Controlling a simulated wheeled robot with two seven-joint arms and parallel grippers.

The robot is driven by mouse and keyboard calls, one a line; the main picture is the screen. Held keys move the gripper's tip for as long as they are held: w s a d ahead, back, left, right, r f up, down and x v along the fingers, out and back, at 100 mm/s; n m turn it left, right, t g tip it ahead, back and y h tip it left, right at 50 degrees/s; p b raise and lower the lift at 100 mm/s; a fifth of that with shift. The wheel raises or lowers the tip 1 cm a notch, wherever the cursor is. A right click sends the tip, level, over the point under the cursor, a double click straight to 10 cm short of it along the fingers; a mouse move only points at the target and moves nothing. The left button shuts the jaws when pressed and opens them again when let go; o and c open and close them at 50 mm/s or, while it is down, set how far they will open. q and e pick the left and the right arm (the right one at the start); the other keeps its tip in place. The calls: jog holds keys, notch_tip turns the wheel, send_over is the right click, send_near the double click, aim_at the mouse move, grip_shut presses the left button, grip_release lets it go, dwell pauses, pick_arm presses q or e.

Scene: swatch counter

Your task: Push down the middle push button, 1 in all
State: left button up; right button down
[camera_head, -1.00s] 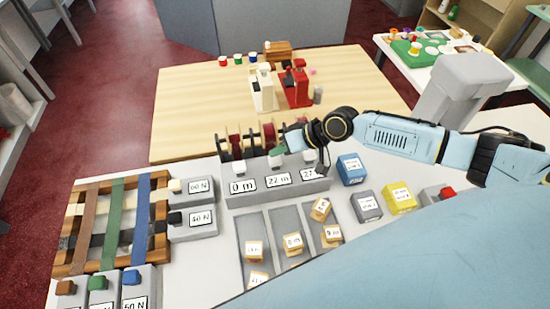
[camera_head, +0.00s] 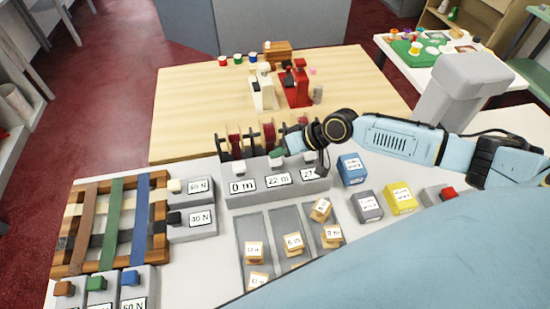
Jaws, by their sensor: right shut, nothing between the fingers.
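A grey box (camera_head: 232,199) carries a row of three push buttons over labels that read 0 m, 22 m and a partly covered 27. The left button (camera_head: 239,167) is white. The right button (camera_head: 309,156) is white, below my wrist. My right gripper (camera_head: 284,149) is shut and empty, close above the middle button; whether it touches is too small to tell. My left gripper is not in view.
Reels (camera_head: 236,143) stand right behind the box. Blue (camera_head: 351,174), grey (camera_head: 367,210) and yellow (camera_head: 400,204) boxes stand to the right. Trays with small labelled blocks (camera_head: 293,244) lie in front. A woven strap frame (camera_head: 100,262) is at the left. Red and white machines (camera_head: 297,88) stand behind.

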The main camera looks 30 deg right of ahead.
aim_at(279, 160)
jog(key=shift+f+b, duration=0.6)
jog(key=shift+f, duration=0.25)
dwell(0.4)
jog(key=shift+r, duration=0.1)
jog(key=shift+r+p, duration=1.15)
notch_tip(279, 160, up, 5)
jog(key=p, duration=0.4)
jog(key=shift+r+p, duration=0.1)
jog(key=shift+p, duration=0.3)
dwell(0.4)
